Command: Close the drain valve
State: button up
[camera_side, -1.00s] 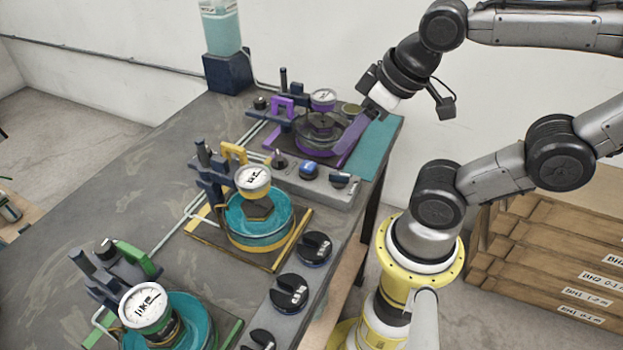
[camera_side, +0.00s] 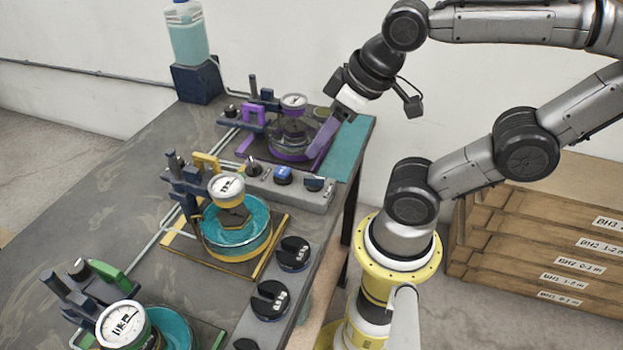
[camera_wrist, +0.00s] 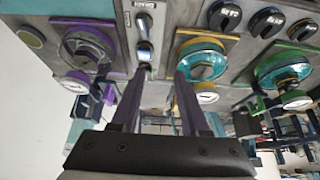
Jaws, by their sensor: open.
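A grey panel beside the purple station carries a small lever switch (camera_side: 253,167), a blue control (camera_side: 283,175) and a dark control (camera_side: 315,184). A second panel carries black knobs (camera_side: 293,253). My gripper (camera_side: 318,150) hangs by the right edge of the purple station, apart from the controls as far as I can see. In the wrist view my gripper (camera_wrist: 160,76) is open and empty, with the grey panel's column of controls, including a silver lever (camera_wrist: 144,51), beyond the fingertips.
The purple station (camera_side: 290,138), yellow station (camera_side: 233,222) and green station (camera_side: 140,325) stand in a row on the bench, with gauges and posts rising up. A bottle (camera_side: 187,35) stands on a dark block at the back. Wooden drawers (camera_side: 535,235) stand right of the bench.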

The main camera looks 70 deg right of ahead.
aim_at(314, 177)
jog(key=o, duration=0.5)
jog(key=shift+m, duration=0.3)
jog(key=shift+c, duration=0.2)
jog(key=shift+o, duration=0.7)
jog(key=shift+s+m, duration=0.25)
jog(key=shift+m, duration=0.35)
jog(key=w+d+r+m+g, duration=0.1)
jog(key=w+d+m+g, duration=0.15)
jog(key=m, duration=0.45)
jog(key=w+d+r+m+g, duration=0.1)
jog(key=m+g, duration=0.2)
jog(key=m, duration=0.3)
jog(key=f, duration=1.3)
jog(key=shift+s+f, duration=0.2)
jog(key=shift+f, duration=0.15)
grip_shut()
